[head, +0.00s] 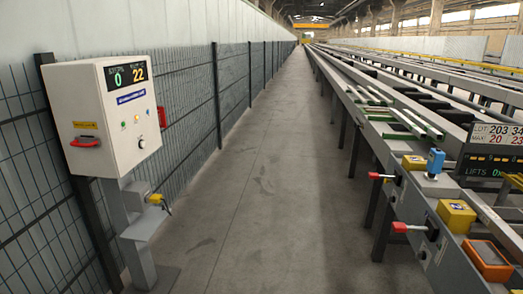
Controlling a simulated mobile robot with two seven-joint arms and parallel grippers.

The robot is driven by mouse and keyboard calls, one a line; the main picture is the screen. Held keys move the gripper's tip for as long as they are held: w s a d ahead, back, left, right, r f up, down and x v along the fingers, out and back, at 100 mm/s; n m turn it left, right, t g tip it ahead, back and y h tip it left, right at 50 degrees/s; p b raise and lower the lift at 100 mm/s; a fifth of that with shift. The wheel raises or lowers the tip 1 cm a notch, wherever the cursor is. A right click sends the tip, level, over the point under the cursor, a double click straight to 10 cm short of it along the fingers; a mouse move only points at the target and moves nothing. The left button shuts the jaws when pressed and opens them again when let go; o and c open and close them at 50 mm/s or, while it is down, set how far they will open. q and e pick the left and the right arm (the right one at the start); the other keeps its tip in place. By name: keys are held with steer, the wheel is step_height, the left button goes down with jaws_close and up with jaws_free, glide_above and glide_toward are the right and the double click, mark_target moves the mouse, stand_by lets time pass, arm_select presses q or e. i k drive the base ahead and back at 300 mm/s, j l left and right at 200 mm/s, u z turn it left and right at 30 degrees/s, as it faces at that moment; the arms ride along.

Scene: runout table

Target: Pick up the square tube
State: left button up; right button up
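Several long, thin pale bars lie side by side across the runout table (441,212) on the right in the head view. One group of pale bars with greenish edges (376,97) lies farther back. Another pale bar (420,122) lies nearer, close to the display. They are too small to tell which one is a square tube. Neither of my grippers is in view.
A clear concrete aisle (265,180) runs between fence and table. Red-knobbed levers (400,228) stick out into it. A yellow box (456,215) and an orange-framed device (487,260) sit on the table.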

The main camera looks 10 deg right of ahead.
mark_target(431, 132)
steer(key=i+z, duration=0.3)
steer(key=i, duration=0.2)
steer(key=i+z, duration=0.3)
steer(key=i, duration=0.2)
steer(key=i+z, duration=0.2)
steer(key=i, duration=0.35)
steer(key=i+j+z, duration=0.2)
steer(key=i, duration=0.35)
steer(key=i+j+z, duration=0.6)
steer(key=i, duration=0.15)
steer(key=i+j+z, duration=0.4)
steer(key=j, duration=0.35)
steer(key=i+j+z, duration=0.15)
steer(key=i+j, duration=0.15)
steer(key=j, duration=0.1)
